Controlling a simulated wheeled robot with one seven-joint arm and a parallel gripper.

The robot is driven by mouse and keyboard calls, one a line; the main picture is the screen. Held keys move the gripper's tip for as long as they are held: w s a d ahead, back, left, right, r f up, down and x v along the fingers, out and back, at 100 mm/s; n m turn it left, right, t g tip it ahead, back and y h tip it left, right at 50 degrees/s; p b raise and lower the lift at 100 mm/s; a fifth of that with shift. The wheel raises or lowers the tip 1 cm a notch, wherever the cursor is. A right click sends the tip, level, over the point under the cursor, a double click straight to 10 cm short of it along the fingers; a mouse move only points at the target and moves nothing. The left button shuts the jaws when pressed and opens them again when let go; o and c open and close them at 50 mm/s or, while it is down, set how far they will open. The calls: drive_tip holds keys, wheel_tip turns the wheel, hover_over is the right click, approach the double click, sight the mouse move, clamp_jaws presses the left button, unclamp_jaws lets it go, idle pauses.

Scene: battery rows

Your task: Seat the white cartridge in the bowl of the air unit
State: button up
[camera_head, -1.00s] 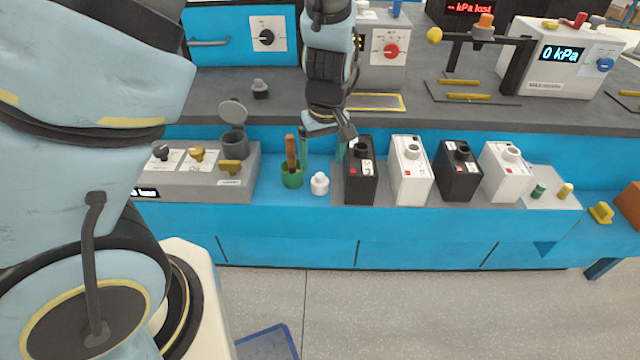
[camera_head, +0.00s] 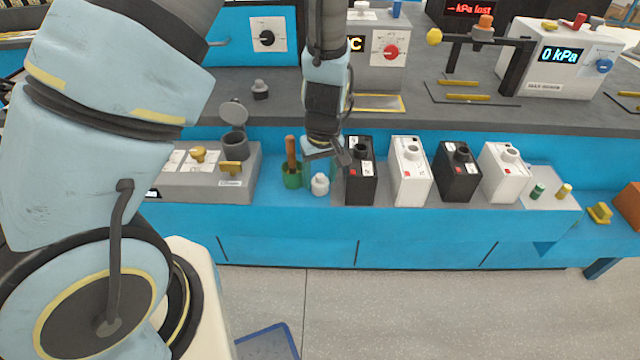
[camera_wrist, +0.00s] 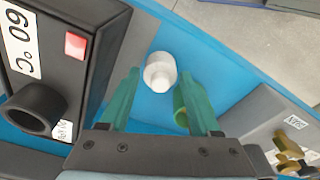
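The white cartridge (camera_head: 320,185) stands upright on the blue bench ledge, between a green cup and the first black box. It also shows in the wrist view (camera_wrist: 160,72), ahead of and between my fingertips. My gripper (camera_head: 321,165) is open, just above and behind the cartridge, with its green fingers pointing down. The fingers do not visibly touch it. The air unit seems to be the grey box (camera_head: 190,187) to the left, with yellow knobs. Its dark round bowl (camera_head: 234,148) has its lid (camera_head: 233,113) raised. The inside of the bowl is hard to see.
The green cup (camera_head: 292,181) with a brown handle stands close left of the cartridge. The black box (camera_head: 361,185) stands close to its right, with more black and white boxes beyond. A grey worktop (camera_head: 420,115) rises behind. The ledge front is clear.

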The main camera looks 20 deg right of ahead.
clamp_jaws()
idle(0.3)
